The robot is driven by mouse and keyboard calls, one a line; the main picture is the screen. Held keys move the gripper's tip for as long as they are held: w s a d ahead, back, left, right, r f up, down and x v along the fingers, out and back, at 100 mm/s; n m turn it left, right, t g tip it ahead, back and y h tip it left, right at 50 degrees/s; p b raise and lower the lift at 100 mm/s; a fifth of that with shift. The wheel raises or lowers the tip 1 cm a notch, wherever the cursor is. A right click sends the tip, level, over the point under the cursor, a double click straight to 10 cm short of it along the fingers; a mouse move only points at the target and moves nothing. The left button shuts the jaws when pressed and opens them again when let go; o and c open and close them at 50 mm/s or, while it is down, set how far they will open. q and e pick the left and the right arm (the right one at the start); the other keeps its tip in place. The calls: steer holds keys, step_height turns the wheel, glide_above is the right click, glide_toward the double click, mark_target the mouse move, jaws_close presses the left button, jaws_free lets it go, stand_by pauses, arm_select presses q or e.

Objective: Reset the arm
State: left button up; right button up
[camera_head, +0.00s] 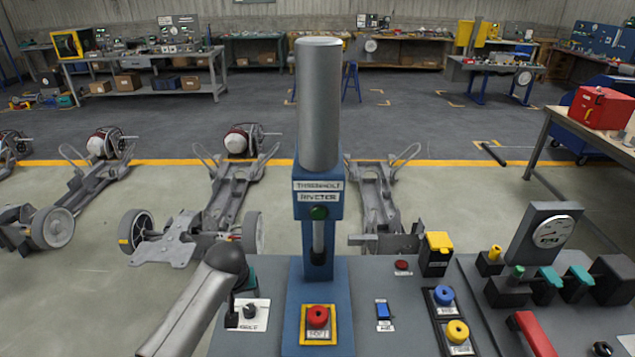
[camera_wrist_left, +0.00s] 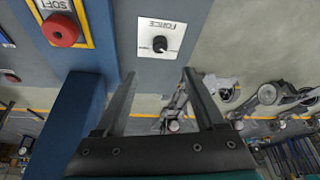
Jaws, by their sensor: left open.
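My left arm comes in from the lower left in the head view. Its gripper (camera_head: 241,308) hangs over the left end of the grey panel, at the force knob (camera_head: 249,311) on its white plate. In the left wrist view the two fingers of my left gripper (camera_wrist_left: 159,76) are spread apart with nothing between them. The black force knob (camera_wrist_left: 160,44) lies beyond the fingertips, apart from them. The fingers partly hide the knob's plate in the head view. My right gripper is not in view.
The blue riveter (camera_head: 319,205) with its grey cylinder stands just right of my left gripper. A red button (camera_head: 317,316) sits at its foot, with a blue switch (camera_head: 382,311) and a red lever (camera_head: 532,335) further right. Chassis frames (camera_head: 228,190) stand on the floor behind.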

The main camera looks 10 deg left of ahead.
arm_select(q)
steer(key=s+d+r+m+h, duration=0.15)
steer(key=s+d, duration=0.25)
steer(key=s, duration=0.5)
steer(key=s+d+r+m, duration=0.25)
steer(key=s+d, duration=0.25)
steer(key=s, duration=0.3)
steer(key=s+d+r+m+h, duration=0.1)
steer(key=s+d+m, duration=0.25)
steer(key=s, duration=0.55)
step_height(320, 180, down, 30)
steer(key=s+g+b, duration=0.2)
steer(key=b, duration=0.6)
steer(key=s+a+f+b, duration=0.1)
steer(key=s+f+b, duration=0.2)
steer(key=s+f, duration=0.4)
steer(key=s+a+f+g+b, duration=0.1)
steer(key=s+f+b, duration=0.3)
steer(key=s+f, duration=0.4)
step_height(320, 180, down, 6)
steer(key=shift+r, duration=0.1)
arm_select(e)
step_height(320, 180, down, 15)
arm_select(q)
steer(key=shift+a+y, duration=0.1)
steer(key=shift+y, duration=0.15)
